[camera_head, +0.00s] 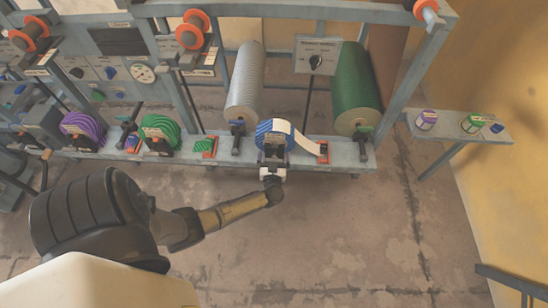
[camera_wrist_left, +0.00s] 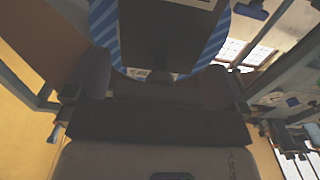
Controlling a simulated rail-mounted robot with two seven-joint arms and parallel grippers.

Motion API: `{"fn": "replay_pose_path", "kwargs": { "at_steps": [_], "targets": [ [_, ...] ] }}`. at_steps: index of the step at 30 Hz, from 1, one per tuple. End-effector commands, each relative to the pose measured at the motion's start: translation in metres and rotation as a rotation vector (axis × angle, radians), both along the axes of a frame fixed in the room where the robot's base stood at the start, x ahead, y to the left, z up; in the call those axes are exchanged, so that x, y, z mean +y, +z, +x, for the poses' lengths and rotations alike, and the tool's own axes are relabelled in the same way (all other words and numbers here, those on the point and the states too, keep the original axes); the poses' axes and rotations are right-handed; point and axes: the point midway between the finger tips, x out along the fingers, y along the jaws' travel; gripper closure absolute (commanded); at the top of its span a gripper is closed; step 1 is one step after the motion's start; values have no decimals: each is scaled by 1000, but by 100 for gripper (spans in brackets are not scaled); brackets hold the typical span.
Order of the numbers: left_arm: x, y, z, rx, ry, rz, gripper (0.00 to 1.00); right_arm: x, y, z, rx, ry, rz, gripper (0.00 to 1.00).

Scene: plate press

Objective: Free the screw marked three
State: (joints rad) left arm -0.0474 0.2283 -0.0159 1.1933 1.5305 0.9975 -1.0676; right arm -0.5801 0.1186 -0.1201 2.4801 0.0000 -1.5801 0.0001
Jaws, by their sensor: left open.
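My left gripper (camera_head: 272,163) is in front of a blue-striped roll (camera_head: 264,131) on the bench. In the left wrist view its open fingers (camera_wrist_left: 155,85) stand apart, facing a dark block (camera_wrist_left: 165,35) in front of the striped roll (camera_wrist_left: 103,22). I cannot tell whether they touch the block. No number three is readable, so I cannot tell which part is the marked screw. My right gripper is not in view.
A purple roll (camera_head: 82,130) and a green roll (camera_head: 160,131) stand on the bench at left. A grey cylinder (camera_head: 245,88) and a green cylinder (camera_head: 357,90) rise behind. A small shelf (camera_head: 490,133) is at right. The floor (camera_head: 330,235) in front is clear.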

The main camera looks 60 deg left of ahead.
Motion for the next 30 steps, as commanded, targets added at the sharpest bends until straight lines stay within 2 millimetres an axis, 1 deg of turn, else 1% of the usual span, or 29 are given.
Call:
{"fn": "replay_pose_path", "kwargs": {
  "at_steps": [4, 18, 19, 26, 30],
  "targets": [
    [0, 0, 0, 0, 0, 0, 0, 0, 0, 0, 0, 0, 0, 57],
    [0, 0, 0, 0, 0, 0, 45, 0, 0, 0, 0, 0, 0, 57],
    [0, 0, 0, 0, 0, 0, 47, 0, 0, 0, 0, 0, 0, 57],
    [0, 0, 0, -21, 1, -13, 47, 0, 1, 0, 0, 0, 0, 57],
    [-1, 0, 0, -74, 1, -49, 47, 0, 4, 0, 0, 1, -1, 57]
  ]
}}
